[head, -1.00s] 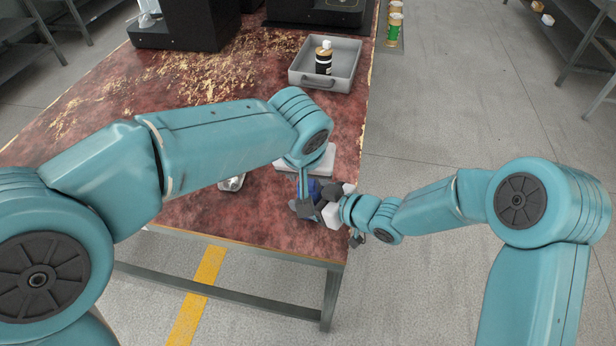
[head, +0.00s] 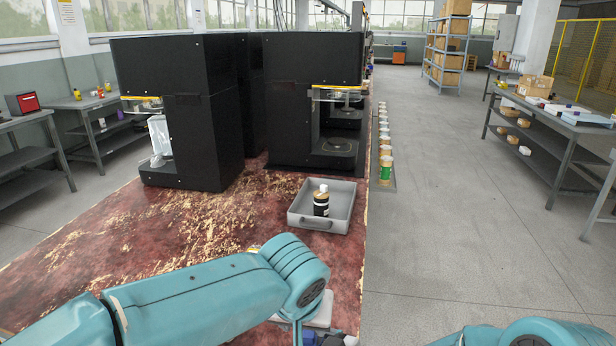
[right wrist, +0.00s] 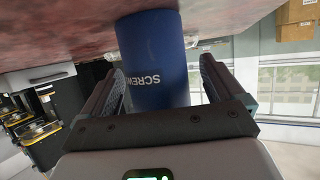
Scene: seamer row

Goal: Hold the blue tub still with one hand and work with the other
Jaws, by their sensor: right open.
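The blue tub (right wrist: 153,62) with white lettering fills the middle of the right wrist view, which shows the table top along its upper edge. My right gripper (right wrist: 160,75) is open, with one finger on each side of the tub. I cannot tell whether the fingers touch it. In the head view my left arm reaches to the bottom edge, beside a pale flat object (head: 319,312). My left gripper is almost wholly cut off there, so its jaws cannot be made out. Only dark and blue scraps show at that edge.
A grey tray (head: 301,222) holding a dark bottle (head: 321,201) with a white cap stands farther back on the worn red table (head: 180,240). Black machines (head: 312,105) stand behind it. Several cans (head: 385,170) line the table's right side. The floor aisle right is clear.

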